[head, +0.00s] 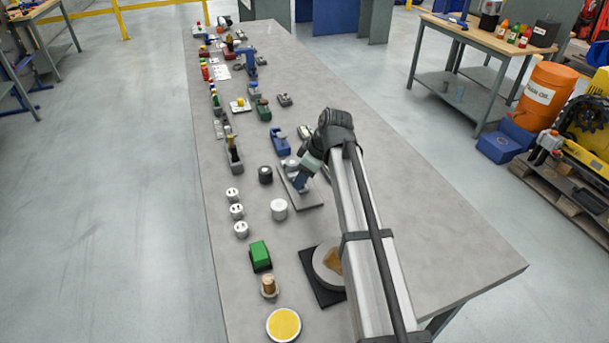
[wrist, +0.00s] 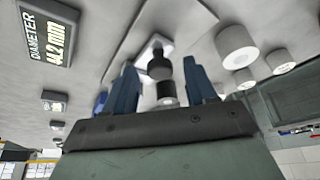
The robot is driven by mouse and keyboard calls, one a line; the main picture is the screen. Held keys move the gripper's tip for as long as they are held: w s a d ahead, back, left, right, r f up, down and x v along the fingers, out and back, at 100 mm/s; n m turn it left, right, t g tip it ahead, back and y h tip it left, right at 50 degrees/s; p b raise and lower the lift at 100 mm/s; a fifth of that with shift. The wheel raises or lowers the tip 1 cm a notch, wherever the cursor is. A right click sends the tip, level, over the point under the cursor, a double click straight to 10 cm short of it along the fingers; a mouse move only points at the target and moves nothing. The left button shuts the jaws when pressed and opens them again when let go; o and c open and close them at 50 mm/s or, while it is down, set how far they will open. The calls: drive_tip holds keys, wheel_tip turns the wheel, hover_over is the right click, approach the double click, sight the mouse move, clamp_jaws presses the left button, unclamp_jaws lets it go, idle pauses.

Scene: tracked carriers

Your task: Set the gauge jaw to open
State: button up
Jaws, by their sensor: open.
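The gauge's pale base plate (head: 309,202) lies on the long grey table, partly hidden by my arm. My gripper (head: 301,183) is low over this plate. In the wrist view, my gripper (wrist: 160,72) has its two blue fingers spread apart. A black knob (wrist: 159,66) on a small white block (wrist: 150,48) shows between the fingers, with no visible contact. I take the knob and block for the gauge jaw; its setting cannot be told. A dark display (wrist: 47,38) reads "DIAMETER 44.2 mm" at the upper left.
A black cylinder (head: 265,175) and a white cylinder (head: 279,210) stand close to the plate. Several white round pieces (head: 236,211) line the left side. A green block (head: 260,256) and a yellow disc (head: 284,324) are nearer. The table's right side (head: 440,250) is clear.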

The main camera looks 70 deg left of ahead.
drive_tip(key=shift+f, duration=0.1)
drive_tip(key=shift+c, duration=0.2)
clamp_jaws()
idle(0.4)
